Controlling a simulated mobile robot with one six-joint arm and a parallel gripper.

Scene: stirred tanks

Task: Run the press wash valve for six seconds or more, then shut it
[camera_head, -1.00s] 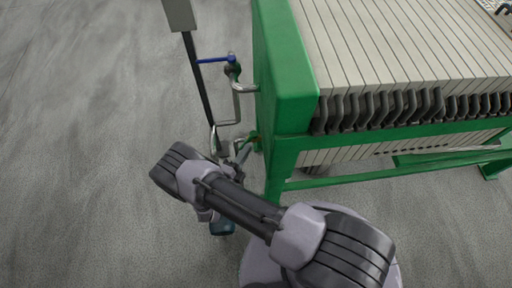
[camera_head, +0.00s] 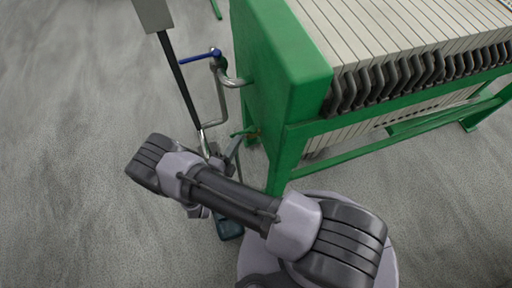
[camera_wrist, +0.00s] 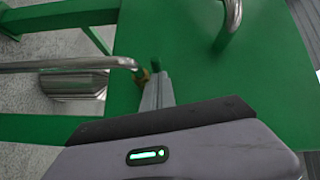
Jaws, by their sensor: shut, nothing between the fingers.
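Two valves stand at the left end of the green filter press; no readable label shows which is the wash valve. The upper one has a blue lever (camera_head: 200,57) on a grey pipe, pointing left. The lower one has a small green lever (camera_head: 243,132) near the press leg. In the wrist view a green handle (camera_wrist: 156,66) stands beside a brass fitting (camera_wrist: 141,77) at the end of a silver pipe (camera_wrist: 70,65). My gripper (camera_head: 232,152) is shut and empty, close to the green lever. Its fingers (camera_wrist: 157,93) show just below the handle; contact cannot be told.
The press end plate (camera_head: 283,75) and its green frame stand to the right of my gripper. A dark post (camera_head: 180,80) with a grey box (camera_head: 153,14) rises at the left. Open grey floor (camera_head: 70,130) lies to the left.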

